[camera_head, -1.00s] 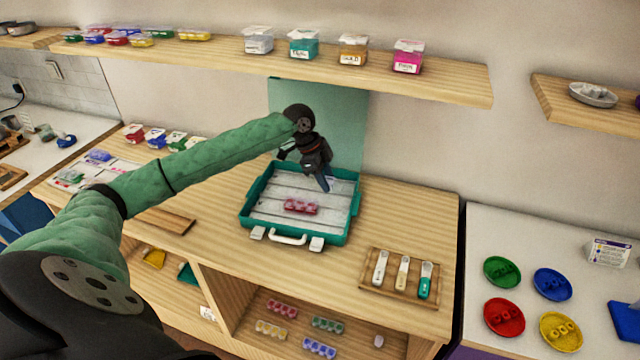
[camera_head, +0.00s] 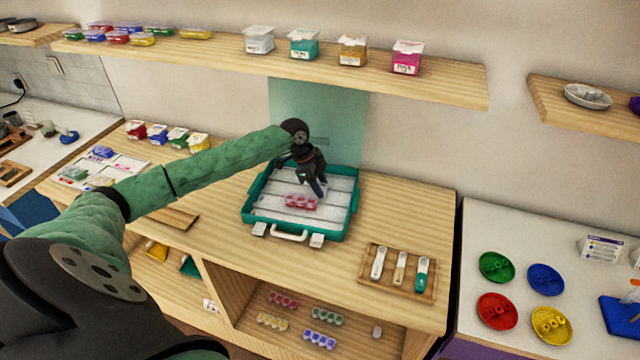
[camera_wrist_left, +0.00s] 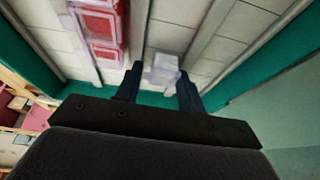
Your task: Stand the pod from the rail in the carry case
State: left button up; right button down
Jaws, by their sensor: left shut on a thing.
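The carry case (camera_head: 247,211) lies open on the wooden counter, a teal tray with a pale slotted floor and a white front handle; its teal lid (camera_head: 335,110) stands behind. My left gripper (camera_head: 321,190) is inside the case's outline, toward its back right, pointing down. It is shut on a small pale, translucent pod (camera_wrist_left: 163,68), seen between the fingers in the left wrist view. The pod's lower end is over the case floor; I cannot tell whether it touches. A pink-red pod (camera_head: 301,202) lies in the case, left of and apart from the held one. My right gripper is out of view.
A wooden tray (camera_head: 371,284) with three scoop-like tools sits right of the case. Several colored pods lie on the shelf below (camera_head: 262,342). Lidded boxes stand on the upper shelf (camera_head: 220,51).

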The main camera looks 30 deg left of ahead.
pick_arm(q)
jog(key=o, duration=0.7)
jog(key=shift+f, duration=0.1)
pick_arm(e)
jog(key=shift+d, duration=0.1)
pick_arm(q)
jog(key=shift+a+r, duration=0.2)
jog(key=shift+r, duration=0.25)
jog(key=b+v, duration=0.3)
jog(key=v, duration=0.8)
jog(key=shift+r+b, duration=0.15)
jog(key=shift+b, duration=0.15)
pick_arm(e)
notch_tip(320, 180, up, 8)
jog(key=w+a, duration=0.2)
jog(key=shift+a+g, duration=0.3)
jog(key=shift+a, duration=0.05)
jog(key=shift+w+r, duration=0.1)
